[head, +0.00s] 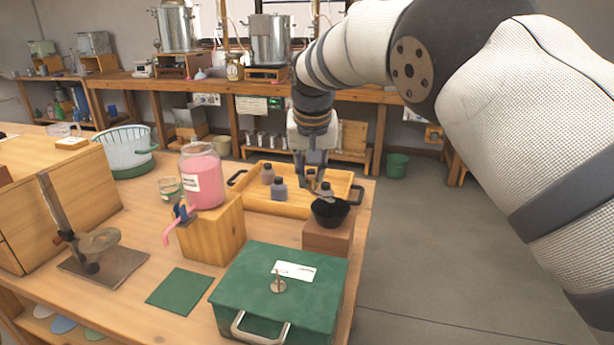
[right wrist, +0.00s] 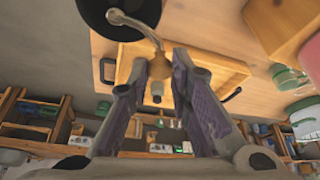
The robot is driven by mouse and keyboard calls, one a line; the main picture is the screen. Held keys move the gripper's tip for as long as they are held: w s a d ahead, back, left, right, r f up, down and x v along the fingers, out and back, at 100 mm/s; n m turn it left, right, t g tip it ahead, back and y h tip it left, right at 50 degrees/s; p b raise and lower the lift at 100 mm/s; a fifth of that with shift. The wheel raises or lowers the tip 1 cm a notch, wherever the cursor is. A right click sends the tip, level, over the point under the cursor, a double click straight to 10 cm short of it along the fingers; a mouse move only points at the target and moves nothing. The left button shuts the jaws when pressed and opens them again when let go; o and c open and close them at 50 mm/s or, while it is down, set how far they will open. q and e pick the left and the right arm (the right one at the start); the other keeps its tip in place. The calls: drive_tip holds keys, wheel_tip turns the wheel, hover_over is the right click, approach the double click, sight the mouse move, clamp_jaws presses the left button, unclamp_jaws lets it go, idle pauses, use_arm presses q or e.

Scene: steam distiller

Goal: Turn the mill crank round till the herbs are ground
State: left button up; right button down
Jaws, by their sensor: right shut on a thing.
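The mill stands near the table's right edge. Its black bowl (head: 330,212) sits on a brown wooden block (head: 328,238), and the dark bowl also shows at the top of the right wrist view (right wrist: 118,20). A curved metal crank (right wrist: 139,25) reaches from the bowl's middle out past its rim. My right gripper (head: 313,184) comes down from above, just behind the bowl, and is shut on the crank's outer end, seen between the fingers in the wrist view (right wrist: 159,62). The herbs inside the bowl cannot be made out. My left gripper is not in view.
A wooden tray (head: 252,205) with several small bottles (head: 279,189) lies behind the mill. A green box (head: 279,290) is in front. A pink jar (head: 202,178) stands on a wooden block (head: 211,232) to the left. Open floor lies right of the table.

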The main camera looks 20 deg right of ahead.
drive_tip(key=m, duration=0.1)
drive_tip(key=d+m+b, duration=0.1)
drive_tip(key=m+h, duration=0.1)
drive_tip(key=shift+w+d+f+g, duration=0.15)
drive_tip(key=shift+w+f+g, duration=0.2)
drive_tip(key=shift+g, duration=0.05)
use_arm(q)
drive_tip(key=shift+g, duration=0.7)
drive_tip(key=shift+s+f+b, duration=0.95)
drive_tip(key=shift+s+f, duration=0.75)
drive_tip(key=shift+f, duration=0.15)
use_arm(e)
drive_tip(key=shift+d+r+m+g+h, duration=0.1)
drive_tip(key=shift+d+m+g+h, duration=0.15)
drive_tip(key=shift+m, duration=0.55)
drive_tip(key=shift+d+r+m+g+h, duration=0.15)
drive_tip(key=shift+d+m+h, duration=0.15)
drive_tip(key=shift+m, duration=0.5)
drive_tip(key=shift+d, duration=0.1)
drive_tip(key=c, duration=1.5)
unclamp_jaws()
drive_tip(key=shift+w, duration=0.1)
drive_tip(key=shift+o, duration=0.2)
drive_tip(key=v, duration=0.7)
drive_tip(key=shift+r, duration=0.25)
